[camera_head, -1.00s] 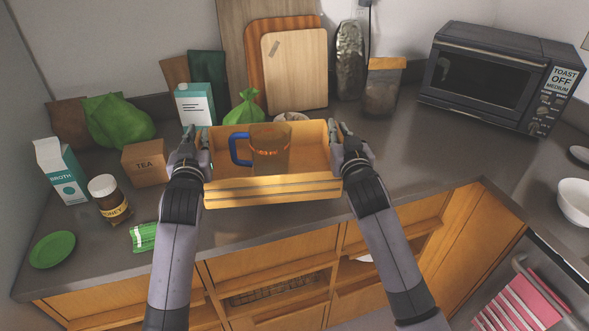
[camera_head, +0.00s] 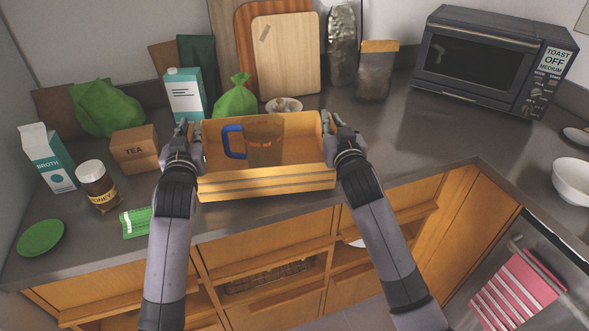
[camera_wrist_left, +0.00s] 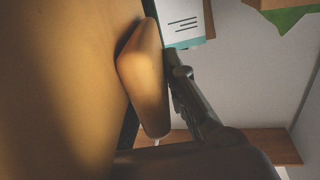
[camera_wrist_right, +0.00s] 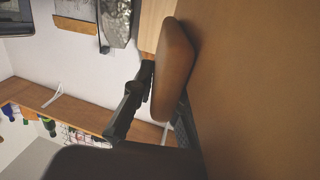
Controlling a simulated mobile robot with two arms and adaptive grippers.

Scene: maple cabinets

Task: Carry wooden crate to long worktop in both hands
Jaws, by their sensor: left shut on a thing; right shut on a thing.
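The wooden crate (camera_head: 268,184) is level between my two hands, over the front part of the grey worktop (camera_head: 425,135). I cannot tell for sure whether it touches the worktop. A brownish see-through mug (camera_head: 264,143) with a blue handle stands in the crate. My left gripper (camera_head: 190,135) is shut on the crate's left end wall, which fills much of the left wrist view (camera_wrist_left: 65,90). My right gripper (camera_head: 332,130) is shut on the right end wall, seen close in the right wrist view (camera_wrist_right: 255,90).
Behind the crate are a small bowl (camera_head: 284,105), a green bag (camera_head: 236,98) and a carton (camera_head: 185,95). A tea box (camera_head: 135,147), honey jar (camera_head: 97,185) and green packet (camera_head: 136,222) lie left. A toaster oven (camera_head: 490,62) stands right. Worktop right of the crate is clear.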

